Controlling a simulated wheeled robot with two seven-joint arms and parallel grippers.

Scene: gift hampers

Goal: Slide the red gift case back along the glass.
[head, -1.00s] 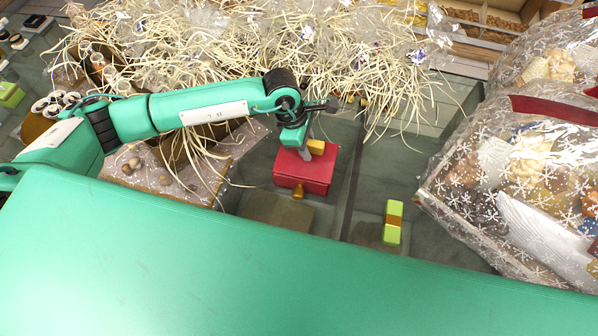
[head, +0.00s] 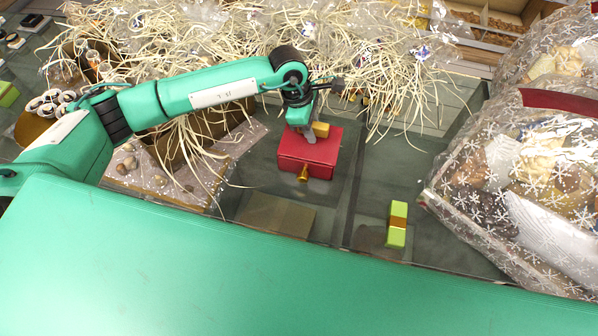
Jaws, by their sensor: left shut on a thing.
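The red gift case (head: 308,158) sits on the dark glass, with a gold knob on its front and a gold block (head: 321,129) on its top. My left gripper (head: 309,134) reaches down from above onto the top of the case, beside the gold block. It is shut on the case at the top; its fingertips are partly hidden, so the exact grip point is unclear. My right gripper is not in view.
Straw and clear wrap (head: 350,60) hang close behind the case. A green box with a gold band (head: 397,225) stands front right. Wrapped hampers (head: 520,180) fill the right side.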

